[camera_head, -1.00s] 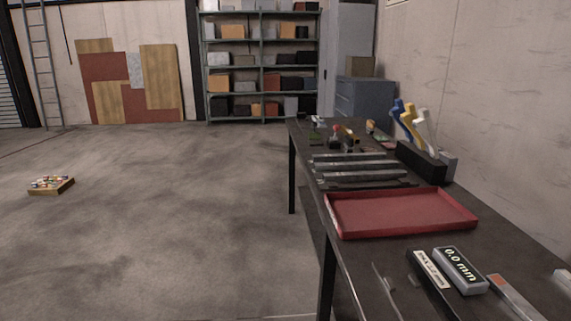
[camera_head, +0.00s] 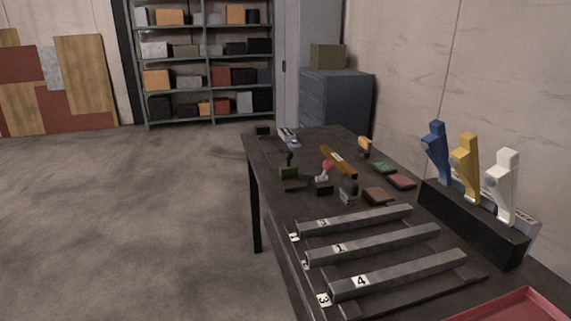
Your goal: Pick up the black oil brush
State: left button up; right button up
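No object can be told for certain as the black oil brush. On the dark workbench (camera_head: 305,147), a small dark grey-black upright tool (camera_head: 348,190) stands near the middle and could be it, but it is too small to be sure. Beside it are a red-topped tool (camera_head: 325,171) on a black base and a green-and-black tool (camera_head: 288,166). Neither of my grippers is in view.
Numbered grey metal bars (camera_head: 352,219) lie across the bench nearer me. A black rack (camera_head: 470,222) holds blue, yellow and white tools at right. A red tray (camera_head: 515,306) is at the bottom edge. The floor (camera_head: 150,220) left of the bench is clear.

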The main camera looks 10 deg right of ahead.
aim_at(349, 189)
jog(key=i, duration=2.15)
jog(key=i+z, duration=0.15)
jog(key=z, duration=0.35)
jog(key=i+j+z, duration=0.1)
jog(key=z, duration=0.35)
jog(key=i+j+z, duration=0.15)
jog(key=z, duration=0.35)
jog(key=i+j+z, duration=0.2)
jog(key=z, duration=0.25)
